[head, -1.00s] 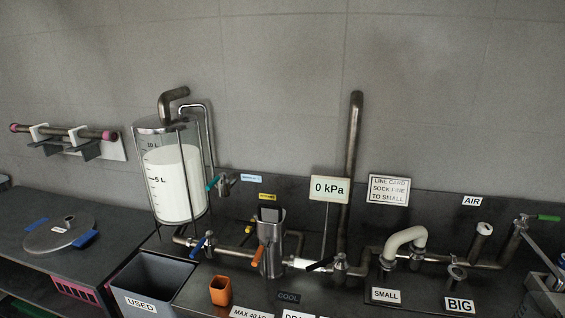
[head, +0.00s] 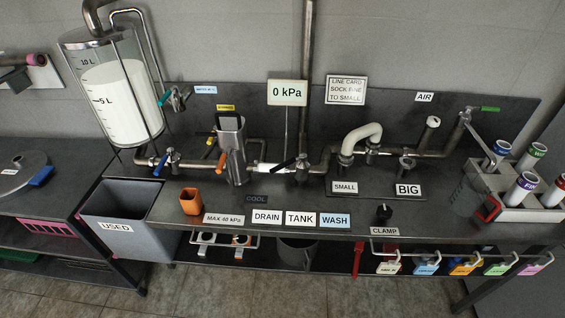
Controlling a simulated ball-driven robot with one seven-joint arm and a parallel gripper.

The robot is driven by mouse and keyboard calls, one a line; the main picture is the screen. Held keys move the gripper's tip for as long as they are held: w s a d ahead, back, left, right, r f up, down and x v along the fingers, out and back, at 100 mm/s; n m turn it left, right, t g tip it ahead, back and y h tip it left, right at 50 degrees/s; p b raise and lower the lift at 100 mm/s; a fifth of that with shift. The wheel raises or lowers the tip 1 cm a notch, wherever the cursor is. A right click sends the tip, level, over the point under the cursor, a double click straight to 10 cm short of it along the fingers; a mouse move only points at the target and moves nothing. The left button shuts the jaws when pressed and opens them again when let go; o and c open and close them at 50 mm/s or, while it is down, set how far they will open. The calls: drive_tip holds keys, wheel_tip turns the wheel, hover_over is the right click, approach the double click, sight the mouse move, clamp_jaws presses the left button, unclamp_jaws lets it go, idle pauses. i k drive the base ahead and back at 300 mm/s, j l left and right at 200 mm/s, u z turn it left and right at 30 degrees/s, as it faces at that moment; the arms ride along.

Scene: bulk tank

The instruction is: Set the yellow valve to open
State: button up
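A small yellow handle (head: 210,141) shows on the pipework behind the counter, just left of the steel vessel (head: 232,150). It is small and partly hidden by that vessel, so I cannot tell its setting. An orange handle (head: 222,161) is in front of the vessel, and a blue handle (head: 160,164) is on the pipe to the left. My gripper is not in view.
The glass tank (head: 118,98) with white liquid stands at left, a teal-handled valve (head: 165,98) beside it. The pressure sign (head: 287,92) reads 0 kPa. An orange cup (head: 190,201) and a grey USED bin (head: 133,215) are in front. Coloured tags hang from the right rail.

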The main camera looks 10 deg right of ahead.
sight(210, 139)
drive_tip(key=i+u, duration=0.25)
drive_tip(key=i, duration=0.25)
drive_tip(key=i+l+u, duration=0.1)
drive_tip(key=i+u, duration=0.15)
drive_tip(key=i, duration=0.25)
